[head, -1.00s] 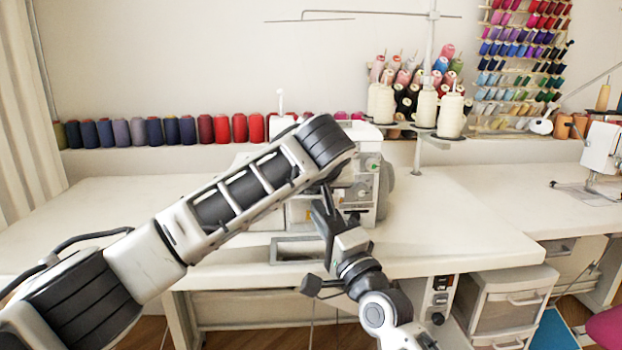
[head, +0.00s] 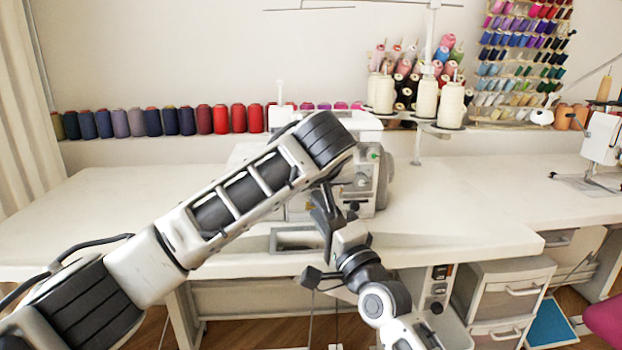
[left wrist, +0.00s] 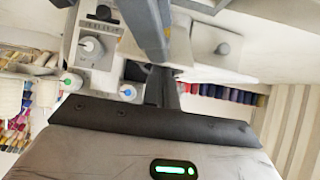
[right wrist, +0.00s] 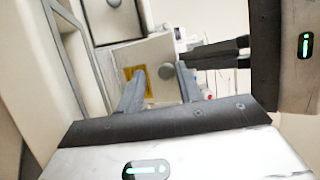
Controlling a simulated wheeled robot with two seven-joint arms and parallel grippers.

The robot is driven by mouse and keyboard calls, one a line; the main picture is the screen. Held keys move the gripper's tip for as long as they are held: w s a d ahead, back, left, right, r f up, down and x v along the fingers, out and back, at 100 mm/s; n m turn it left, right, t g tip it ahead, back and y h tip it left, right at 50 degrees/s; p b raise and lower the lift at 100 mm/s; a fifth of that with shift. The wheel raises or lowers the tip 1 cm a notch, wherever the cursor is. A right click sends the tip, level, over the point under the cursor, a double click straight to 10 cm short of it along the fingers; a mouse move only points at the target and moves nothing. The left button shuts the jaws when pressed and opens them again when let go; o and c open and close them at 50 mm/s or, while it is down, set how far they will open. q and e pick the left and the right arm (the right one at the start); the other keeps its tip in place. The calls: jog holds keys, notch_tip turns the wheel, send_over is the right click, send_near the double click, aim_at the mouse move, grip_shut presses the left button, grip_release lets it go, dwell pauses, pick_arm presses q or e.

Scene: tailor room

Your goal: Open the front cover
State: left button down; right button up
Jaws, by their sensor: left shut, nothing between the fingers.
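The white sewing machine (head: 366,172) stands on the table in the head view, partly hidden by my left arm. Its front cover (right wrist: 153,52), a pale panel with a round knob, shows close up in the right wrist view; the knob side also shows in the left wrist view (left wrist: 213,42). I cannot tell how far it is open. My right gripper (head: 323,208) is at the machine's front; in the right wrist view its fingers (right wrist: 160,92) are apart, in front of the cover. My left gripper (left wrist: 160,88) is shut and empty close to the machine, hidden behind my arm in the head view.
Thread cones (head: 427,98) stand on a rack behind the machine. A row of spools (head: 204,120) lines the back ledge. My two grippers are close together.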

pick_arm(q)
jog(key=shift+f, duration=0.6)
pick_arm(e)
jog(key=shift+s+r, duration=0.1)
jog(key=shift+r, duration=0.5)
pick_arm(q)
jog(key=shift+r, duration=0.4)
jog(key=shift+r+p, duration=0.15)
jog(key=shift+p, duration=0.75)
jog(key=shift+f, duration=0.2)
pick_arm(e)
jog(key=s+d+f+n+g+h, duration=0.2)
jog(key=s+f+n+g, duration=0.3)
jog(key=s+f, duration=0.7)
jog(key=s+d+f+n+g+h, duration=0.2)
jog(key=s+f+n+g, duration=0.2)
jog(key=s+f+n, duration=0.4)
jog(key=s+f, duration=0.5)
jog(key=s, duration=0.4)
jog(key=shift+s+d+f+n+g, duration=0.2)
jog(key=shift+s+d+n+g, duration=0.1)
jog(key=shift+n+g, duration=0.1)
